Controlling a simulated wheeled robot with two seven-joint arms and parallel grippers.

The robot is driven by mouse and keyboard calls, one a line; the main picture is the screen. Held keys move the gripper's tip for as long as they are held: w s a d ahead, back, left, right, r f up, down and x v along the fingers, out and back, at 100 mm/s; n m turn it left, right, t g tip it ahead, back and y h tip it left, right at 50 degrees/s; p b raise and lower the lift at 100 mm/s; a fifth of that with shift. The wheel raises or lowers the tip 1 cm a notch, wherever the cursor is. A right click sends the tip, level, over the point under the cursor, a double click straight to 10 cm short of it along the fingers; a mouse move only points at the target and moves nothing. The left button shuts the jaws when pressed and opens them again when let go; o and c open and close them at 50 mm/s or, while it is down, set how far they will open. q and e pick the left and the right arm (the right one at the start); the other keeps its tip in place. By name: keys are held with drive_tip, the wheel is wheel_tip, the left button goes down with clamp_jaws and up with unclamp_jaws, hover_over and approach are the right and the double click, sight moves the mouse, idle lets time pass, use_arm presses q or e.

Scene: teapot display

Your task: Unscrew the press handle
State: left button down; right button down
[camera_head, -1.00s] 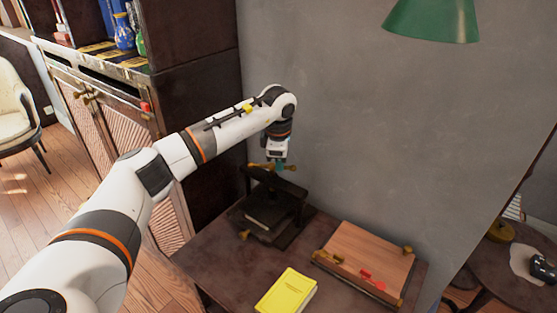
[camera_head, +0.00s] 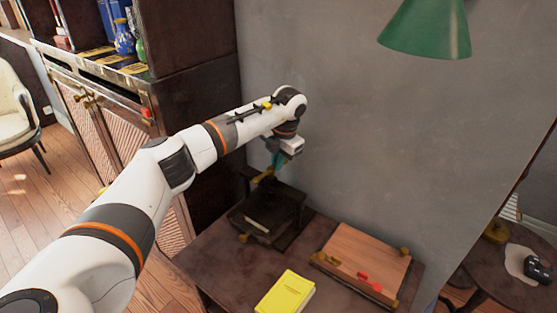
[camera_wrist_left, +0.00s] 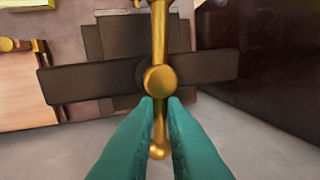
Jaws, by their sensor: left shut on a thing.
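The book press (camera_head: 272,212) is a dark frame on the brown table, by the wall. Its brass handle (camera_head: 262,177) is a bar with knobbed ends on top. In the left wrist view the handle (camera_wrist_left: 158,80) runs up and down over the dark crossbar (camera_wrist_left: 85,80). My left gripper (camera_head: 277,162) reaches down onto the handle from above. In the left wrist view its teal fingers (camera_wrist_left: 160,108) close on the bar just below the central hub, with the bar's lower knob showing between them. My right gripper is in neither view.
A yellow book (camera_head: 286,292) lies at the table's front edge. A wooden board with brass fittings and red pieces (camera_head: 362,260) lies right of the press. A green lamp shade (camera_head: 428,28) hangs above. The grey wall is close behind the press.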

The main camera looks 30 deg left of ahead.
use_arm(q)
drive_tip(key=n, duration=0.2)
drive_tip(key=a+n+p, duration=0.1)
drive_tip(key=n, duration=0.1)
drive_tip(key=shift+w+r+n+g, duration=0.1)
drive_tip(key=shift+r+n+g, duration=0.05)
drive_tip(key=shift+n+g, duration=0.2)
drive_tip(key=n+p, duration=0.1)
drive_tip(key=n, duration=0.2)
drive_tip(key=a+n+g, duration=0.1)
drive_tip(key=n, duration=0.2)
drive_tip(key=n+h+p, duration=0.1)
drive_tip(key=n, duration=0.2)
drive_tip(key=shift+s+a+g+p, duration=0.25)
drive_tip(key=shift+s+a+p, duration=0.05)
drive_tip(key=shift+s, duration=0.05)
drive_tip(key=shift+s+a+n+h+p, duration=0.15)
drive_tip(key=shift+n+p, duration=0.4)
drive_tip(key=shift+n, duration=0.65)
drive_tip(key=shift+s+a+n+h+p, duration=0.1)
drive_tip(key=shift+s+n+h+p, duration=0.15)
drive_tip(key=shift+n+p, duration=0.6)
drive_tip(key=shift+n, duration=0.4)
drive_tip(key=c, duration=1.5)
unclamp_jaws()
drive_tip(key=shift+b, duration=0.3)
